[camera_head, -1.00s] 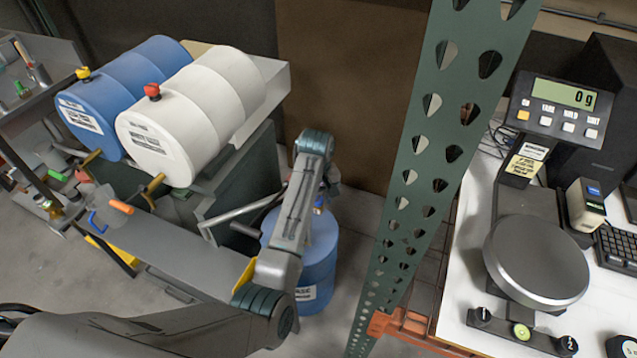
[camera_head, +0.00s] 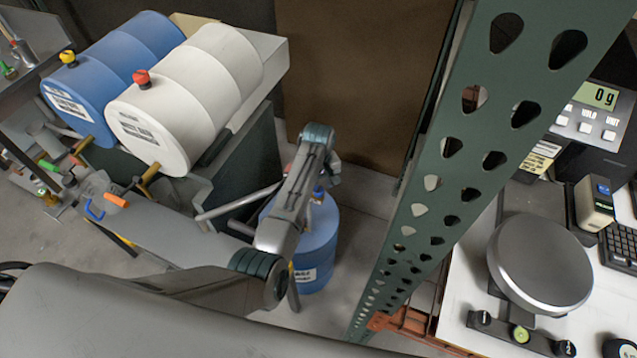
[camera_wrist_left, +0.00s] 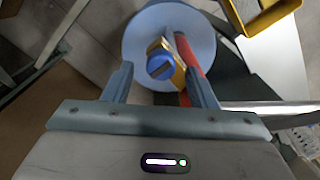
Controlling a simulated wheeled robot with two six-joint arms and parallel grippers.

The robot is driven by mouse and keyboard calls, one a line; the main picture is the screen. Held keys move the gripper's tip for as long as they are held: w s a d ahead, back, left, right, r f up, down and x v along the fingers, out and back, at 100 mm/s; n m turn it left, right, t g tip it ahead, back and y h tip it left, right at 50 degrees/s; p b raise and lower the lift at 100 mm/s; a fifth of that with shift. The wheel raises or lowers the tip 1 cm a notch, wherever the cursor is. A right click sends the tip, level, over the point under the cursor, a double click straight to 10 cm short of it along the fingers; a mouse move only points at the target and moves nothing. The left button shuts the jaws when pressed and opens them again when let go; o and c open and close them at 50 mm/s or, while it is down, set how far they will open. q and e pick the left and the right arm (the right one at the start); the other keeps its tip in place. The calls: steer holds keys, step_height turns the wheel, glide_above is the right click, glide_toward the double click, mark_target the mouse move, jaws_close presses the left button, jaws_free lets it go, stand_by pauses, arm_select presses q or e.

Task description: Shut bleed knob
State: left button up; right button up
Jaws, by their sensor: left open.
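A small blue knob (camera_wrist_left: 160,66) with a yellow-brass part beside it shows on top of a round blue container (camera_wrist_left: 135,35) in the left wrist view. The same blue container (camera_head: 312,255) stands on the floor in the head view. My left gripper (camera_wrist_left: 159,72) is open, with its two fingers apart on either side of the knob in that view; I cannot tell whether they touch it. In the head view my left gripper (camera_head: 324,182) is above the container, partly hidden by its own arm. No label marks the bleed knob. My right gripper is not in view.
A blue drum (camera_head: 90,100) with a yellow knob (camera_head: 68,59) and a white drum (camera_head: 165,110) with a red knob (camera_head: 143,79) lie at left. A green perforated post (camera_head: 450,180) rises at right. Behind it are a scale (camera_head: 540,265) and a display reading 0 g (camera_head: 598,95).

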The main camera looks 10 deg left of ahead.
arm_select(q)
steer(key=shift+f, duration=0.5)
steer(key=shift+s, duration=0.1)
steer(key=shift+c, duration=1.3)
steer(key=c, duration=0.7)
steer(key=shift+m, duration=0.7)
steer(key=m, duration=1.4)
steer(key=shift+m, duration=1.2)
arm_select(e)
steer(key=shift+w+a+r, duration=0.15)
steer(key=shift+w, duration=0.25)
